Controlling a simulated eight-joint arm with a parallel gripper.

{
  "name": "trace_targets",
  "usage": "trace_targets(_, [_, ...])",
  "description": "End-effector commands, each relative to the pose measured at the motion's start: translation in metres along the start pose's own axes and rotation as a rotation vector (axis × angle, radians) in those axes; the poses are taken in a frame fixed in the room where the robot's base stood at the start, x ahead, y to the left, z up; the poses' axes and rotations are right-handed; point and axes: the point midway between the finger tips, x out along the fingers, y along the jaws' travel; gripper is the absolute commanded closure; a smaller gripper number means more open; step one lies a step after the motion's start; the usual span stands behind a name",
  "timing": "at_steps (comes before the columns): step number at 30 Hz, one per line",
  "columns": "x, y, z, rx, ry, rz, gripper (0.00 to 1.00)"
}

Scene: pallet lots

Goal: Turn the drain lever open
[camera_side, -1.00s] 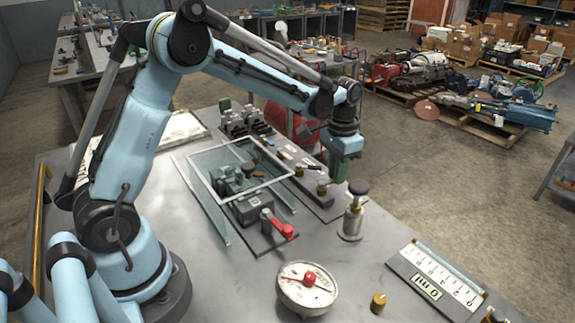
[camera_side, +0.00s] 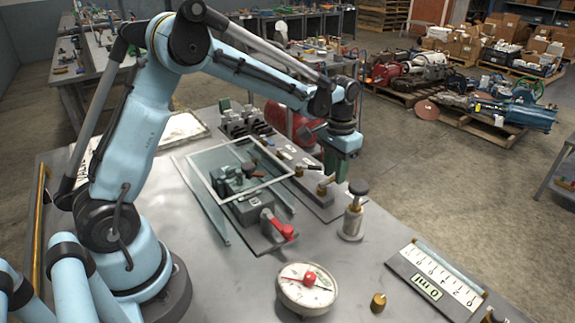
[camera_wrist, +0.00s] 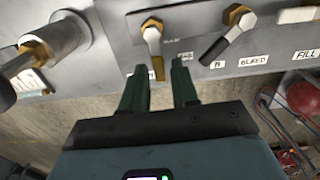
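The drain lever (camera_wrist: 153,38) has a brass pivot and a pale handle with a brass end, and sits on a grey valve panel (camera_wrist: 110,30). In the wrist view its handle points toward me, with its end between my fingertips. A small, partly hidden label lies beside it. My gripper (camera_wrist: 159,76) is open, one dark green finger on each side of the handle end; contact cannot be told. In the side view my gripper (camera_side: 335,176) hangs at the near end of the panel (camera_side: 312,203), beside a brass lever (camera_side: 323,187).
The bleed lever (camera_wrist: 237,22) stands close to the right in the wrist view, with a fill label (camera_wrist: 305,55) beyond. A metal cylinder fitting with a black knob (camera_side: 353,215) stands near my gripper. A round gauge (camera_side: 307,289) and red-handled valve (camera_side: 279,228) are on the bench.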

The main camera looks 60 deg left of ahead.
Motion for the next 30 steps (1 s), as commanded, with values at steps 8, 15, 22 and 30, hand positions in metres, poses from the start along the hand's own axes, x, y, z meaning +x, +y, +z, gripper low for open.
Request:
trace_targets(8, [0.0,0.0,0.0,0.002,0.001,0.0,0.6])
trace_targets(15, [-0.012,0.0,-0.001,0.003,0.002,0.0,0.6])
trace_targets(22, [-0.053,0.0,0.0,0.002,0.002,0.0,0.6])
trace_targets(30, [-0.099,0.0,0.0,0.002,0.001,0.0,0.6])
